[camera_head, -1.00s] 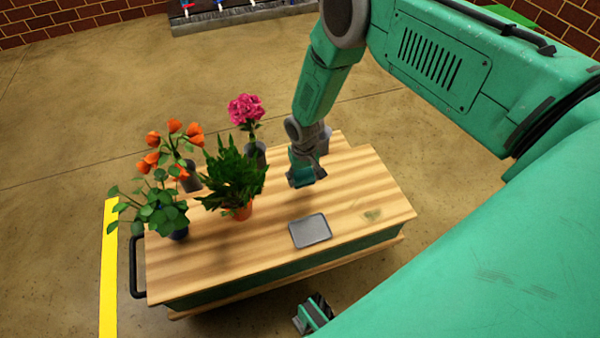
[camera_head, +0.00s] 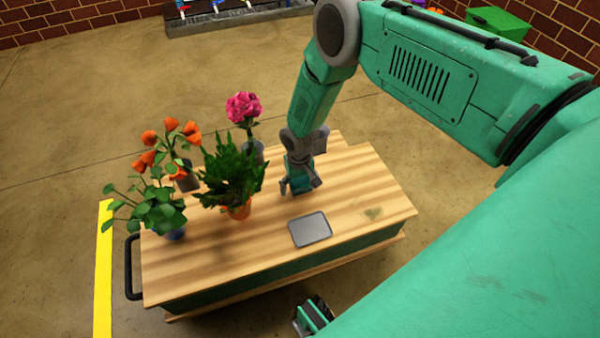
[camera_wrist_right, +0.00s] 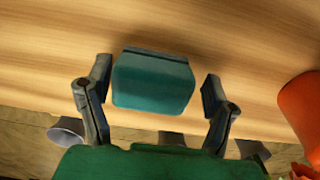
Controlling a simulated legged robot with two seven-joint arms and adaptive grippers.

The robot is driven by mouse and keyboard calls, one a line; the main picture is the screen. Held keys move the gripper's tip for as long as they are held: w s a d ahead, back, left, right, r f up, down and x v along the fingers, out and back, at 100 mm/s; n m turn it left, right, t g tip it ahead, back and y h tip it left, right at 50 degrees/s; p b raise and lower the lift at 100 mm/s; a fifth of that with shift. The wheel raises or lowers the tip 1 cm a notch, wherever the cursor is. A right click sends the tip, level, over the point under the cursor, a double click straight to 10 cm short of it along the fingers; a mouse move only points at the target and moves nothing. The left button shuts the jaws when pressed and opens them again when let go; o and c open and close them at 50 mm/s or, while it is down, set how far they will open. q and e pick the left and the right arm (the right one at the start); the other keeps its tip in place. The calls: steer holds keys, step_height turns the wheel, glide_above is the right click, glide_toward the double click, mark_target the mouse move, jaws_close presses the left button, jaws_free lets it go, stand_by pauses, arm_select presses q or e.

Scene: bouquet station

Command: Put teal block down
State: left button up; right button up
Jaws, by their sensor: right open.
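The teal block (camera_wrist_right: 152,82) stands out in the right wrist view against the wooden tabletop, with a dark edge along its upper side. My right gripper (camera_wrist_right: 156,90) is open around it, one finger on each side with a visible gap to the block. In the head view my right gripper (camera_head: 300,187) is low over the tabletop, behind the grey tray. The block is hard to tell apart from the teal gripper there. The wooden bench top (camera_head: 360,185) lies beneath.
A grey tray (camera_head: 310,230) lies in front of the gripper. To its left stand a leafy plant in an orange pot (camera_head: 240,211), orange flowers (camera_head: 170,135) and a pink flower (camera_head: 243,106). The orange pot is close in the wrist view (camera_wrist_right: 300,105). The bench's right end is clear.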

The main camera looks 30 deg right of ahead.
mark_target(299, 181)
steer(key=shift+r, duration=0.4)
step_height(299, 181, up, 10)
steer(key=p, duration=0.4)
steer(key=shift+d+r+p, duration=0.15)
steer(key=shift+r+p, duration=0.05)
steer(key=shift+p, duration=0.2)
steer(key=shift+r, duration=0.4)
steer(key=s+a+f+n, duration=0.15)
steer(key=s+a, duration=0.25)
steer(key=s, duration=1)
steer(key=s+r+n, duration=0.1)
steer(key=s+r, duration=0.1)
steer(key=s, duration=0.6)
steer(key=s+r, duration=0.3)
steer(key=s, duration=0.5)
steer(key=shift+d+n+t, duration=0.3)
steer(key=shift+n, duration=0.05)
